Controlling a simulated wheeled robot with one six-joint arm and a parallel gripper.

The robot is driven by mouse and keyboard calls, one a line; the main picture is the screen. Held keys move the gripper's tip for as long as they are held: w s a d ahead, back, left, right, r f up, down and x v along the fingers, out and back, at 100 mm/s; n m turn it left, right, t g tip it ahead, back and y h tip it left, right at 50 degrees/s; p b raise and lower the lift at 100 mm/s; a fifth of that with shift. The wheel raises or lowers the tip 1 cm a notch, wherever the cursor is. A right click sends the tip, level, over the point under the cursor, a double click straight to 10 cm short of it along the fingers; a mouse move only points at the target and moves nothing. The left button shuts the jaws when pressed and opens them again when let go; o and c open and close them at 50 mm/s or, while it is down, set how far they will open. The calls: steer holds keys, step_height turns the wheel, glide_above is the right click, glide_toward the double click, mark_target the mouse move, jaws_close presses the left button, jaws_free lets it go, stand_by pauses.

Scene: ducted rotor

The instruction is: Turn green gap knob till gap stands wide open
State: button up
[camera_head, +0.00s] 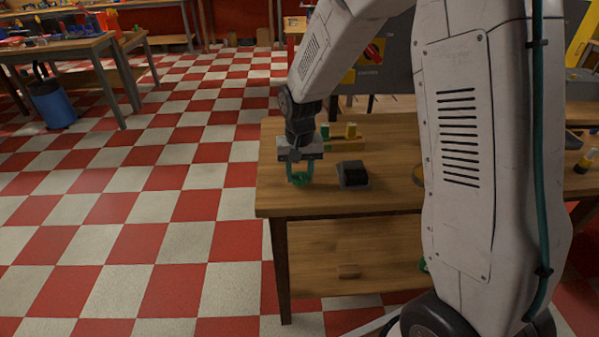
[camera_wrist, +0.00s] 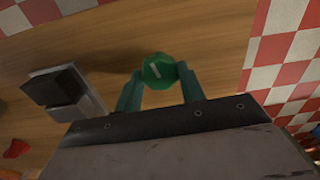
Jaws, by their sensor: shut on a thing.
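The green knob (camera_wrist: 158,71) shows in the wrist view as a round cap with a pale line on its top. It also shows in the head view (camera_head: 300,179), low on the wooden table's left part. My gripper (camera_wrist: 157,76) has its two teal fingers on either side of the knob, shut on it. In the head view my gripper (camera_head: 299,172) points down over the table near its left edge. The fingers hide parts of the knob's sides. I cannot make out the gap or the rotor in either view.
A black and grey block-like device (camera_head: 354,174) stands on the table (camera_head: 330,200), right of my gripper. A fixture with green and yellow posts (camera_head: 350,131) is behind. A grey panel with a red rotary switch (camera_head: 371,52) stands farther back. Checkered floor lies left.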

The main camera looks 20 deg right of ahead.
mark_target(300, 175)
steer(key=shift+m, duration=0.5)
steer(key=o, duration=1)
step_height(300, 175, up, 8)
steer(key=shift+f, duration=0.1)
steer(key=shift+s, duration=0.1)
